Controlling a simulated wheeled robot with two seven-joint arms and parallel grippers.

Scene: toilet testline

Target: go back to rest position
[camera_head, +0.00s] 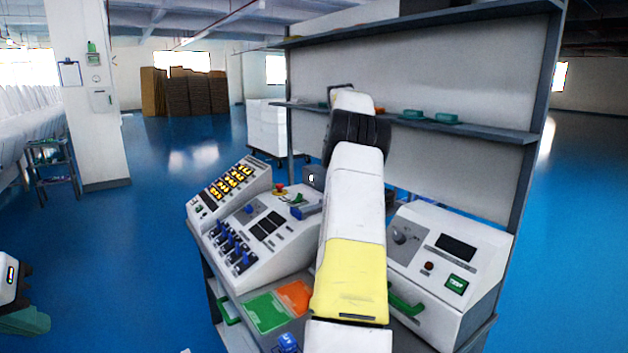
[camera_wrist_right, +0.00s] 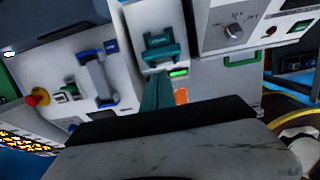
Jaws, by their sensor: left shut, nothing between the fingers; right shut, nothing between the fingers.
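My left gripper (camera_head: 25,321) shows at the lower left edge of the head view, with teal fingers and a white body partly cut off by the frame. It is shut and empty, over blue floor and apart from the bench. My right arm, white with a yellow section, rises through the middle of the head view in front of the bench and shelf. I cannot make out its gripper there. In the right wrist view the teal fingers of my right gripper (camera_wrist_right: 158,62) are shut and empty, in front of the white test devices. Whether they touch anything is unclear.
A control console (camera_head: 262,237) with blue switches stands left of my right arm, a test box (camera_head: 452,262) right of it. A green tray (camera_head: 266,312) and an orange tray (camera_head: 294,296) lie on the bench. A shelf (camera_head: 490,132) crosses behind. Floor at left is open.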

